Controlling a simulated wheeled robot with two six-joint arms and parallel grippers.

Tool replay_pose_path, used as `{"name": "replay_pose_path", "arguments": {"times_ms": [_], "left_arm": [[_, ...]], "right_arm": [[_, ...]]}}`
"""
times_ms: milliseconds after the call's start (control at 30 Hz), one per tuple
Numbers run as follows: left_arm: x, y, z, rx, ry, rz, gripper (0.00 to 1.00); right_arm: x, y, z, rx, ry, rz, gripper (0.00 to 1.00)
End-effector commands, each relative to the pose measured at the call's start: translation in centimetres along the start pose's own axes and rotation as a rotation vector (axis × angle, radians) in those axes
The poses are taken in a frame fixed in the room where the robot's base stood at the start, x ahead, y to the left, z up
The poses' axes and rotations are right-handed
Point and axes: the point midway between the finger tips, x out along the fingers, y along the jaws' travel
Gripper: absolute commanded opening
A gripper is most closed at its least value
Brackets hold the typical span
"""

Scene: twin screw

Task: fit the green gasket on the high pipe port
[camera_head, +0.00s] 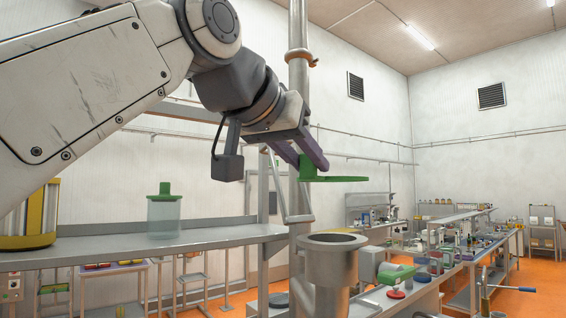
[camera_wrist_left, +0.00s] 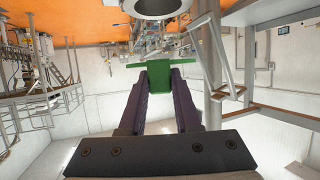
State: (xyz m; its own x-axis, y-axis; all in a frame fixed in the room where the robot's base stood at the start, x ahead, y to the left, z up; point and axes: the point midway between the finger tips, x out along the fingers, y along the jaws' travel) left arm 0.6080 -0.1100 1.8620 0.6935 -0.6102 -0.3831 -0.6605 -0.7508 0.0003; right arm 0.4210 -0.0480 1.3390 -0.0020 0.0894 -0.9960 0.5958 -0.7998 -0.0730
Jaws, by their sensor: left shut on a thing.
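The green gasket (camera_head: 335,179) is a thin flat piece with an upright tab at its left end. My left gripper (camera_head: 312,163) is shut on that tab and holds the gasket in the air. In the left wrist view the green tab (camera_wrist_left: 158,79) sits between the purple fingers of my left gripper (camera_wrist_left: 160,82). A grey pipe port (camera_head: 334,240) with a wide round rim and dark open mouth stands below the gasket, clearly apart from it. The port's rim also shows at the top of the left wrist view (camera_wrist_left: 157,6). My right gripper is not in view.
A tall vertical pipe (camera_head: 299,90) stands close behind my left gripper. A grey shelf (camera_head: 130,247) at the left bears a glass jar with a green lid (camera_head: 164,214) and a yellow drum (camera_head: 30,222). Cluttered benches (camera_head: 440,270) stand at the right. Air between gasket and port is clear.

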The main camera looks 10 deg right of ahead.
Motion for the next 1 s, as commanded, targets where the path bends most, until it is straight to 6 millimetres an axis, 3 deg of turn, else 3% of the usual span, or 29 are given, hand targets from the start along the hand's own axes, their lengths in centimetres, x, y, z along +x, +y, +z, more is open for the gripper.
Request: {"name": "replay_pose_path", "arguments": {"times_ms": [233,800,1000], "left_arm": [[0.2,0.0,0.5,0.000,0.001,0.000,0.00],[1.7,-0.3,4.8,-0.002,-0.001,-0.006,0.00],[2.6,-0.3,6.6,-0.002,0.001,-0.005,0.00]], "right_arm": [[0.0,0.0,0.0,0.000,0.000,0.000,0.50],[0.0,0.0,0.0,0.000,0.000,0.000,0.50],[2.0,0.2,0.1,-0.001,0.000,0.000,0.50]]}}
